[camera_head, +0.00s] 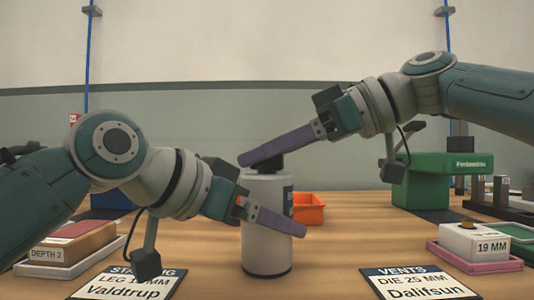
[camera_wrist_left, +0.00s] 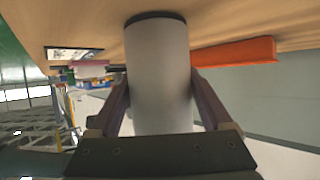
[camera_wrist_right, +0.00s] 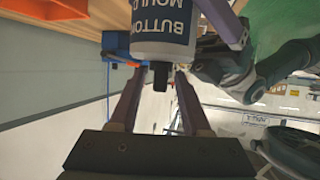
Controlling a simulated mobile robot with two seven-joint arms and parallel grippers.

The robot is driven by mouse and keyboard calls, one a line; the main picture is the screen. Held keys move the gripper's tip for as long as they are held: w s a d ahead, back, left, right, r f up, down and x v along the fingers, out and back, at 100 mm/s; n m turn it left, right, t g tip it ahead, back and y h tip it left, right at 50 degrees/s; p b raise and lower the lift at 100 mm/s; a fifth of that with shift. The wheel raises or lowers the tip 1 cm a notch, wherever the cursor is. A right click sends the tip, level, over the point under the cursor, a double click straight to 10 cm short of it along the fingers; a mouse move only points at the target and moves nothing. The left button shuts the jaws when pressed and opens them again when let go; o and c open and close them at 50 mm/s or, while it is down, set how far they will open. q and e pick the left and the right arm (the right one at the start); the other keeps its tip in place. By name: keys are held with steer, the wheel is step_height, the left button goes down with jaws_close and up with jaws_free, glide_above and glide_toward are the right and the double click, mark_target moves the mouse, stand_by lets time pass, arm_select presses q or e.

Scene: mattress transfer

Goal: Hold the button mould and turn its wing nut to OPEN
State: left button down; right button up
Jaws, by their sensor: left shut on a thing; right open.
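The button mould (camera_head: 267,250) is a pale grey upright cylinder with a dark base ring, standing on the bench. Its dark blue label (camera_wrist_right: 165,20) reads BUTTON MOULD in the right wrist view. A small black wing nut (camera_wrist_right: 160,76) sits on its top; in the head view it is mostly hidden by a finger. My left gripper (camera_head: 262,213) is shut on the mould's upper body; its fingers flank the cylinder (camera_wrist_left: 160,85) in the left wrist view. My right gripper (camera_wrist_right: 160,80) is open, its fingertips on either side of the wing nut, with gaps showing.
An orange bin (camera_head: 309,208) stands behind the mould. A DEPTH 2 box (camera_head: 72,245) is at left. Two lettered cards (camera_head: 415,284) lie in front.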

mark_target(281, 158)
steer(key=v, duration=1.2)
steer(key=shift+f, duration=0.15)
steer(key=shift+c, duration=1.2)
steer(key=shift+d+f+n, duration=0.1)
steer(key=shift+f+n, duration=0.3)
steer(key=shift+n, duration=0.1)
steer(key=shift+c, duration=0.8)
steer(key=s+f+n+t, duration=0.1)
steer(key=n, duration=0.1)
steer(key=s+f+n+t+y, duration=0.1)
steer(key=n, duration=0.1)
steer(key=s+f+n+t, duration=0.1)
steer(key=f+n, duration=0.1)
steer(key=n, duration=0.1)
steer(key=shift+d, duration=0.1)
jaws_close()
steer(key=s+n+t+y, duration=0.1)
steer(key=s+n+t, duration=0.1)
steer(key=s+n, duration=0.4)
steer(key=w+a+n, duration=0.1)
steer(key=w+a, duration=0.7)
steer(key=shift+w+a+y, duration=0.15)
steer(key=shift+w+y, duration=0.15)
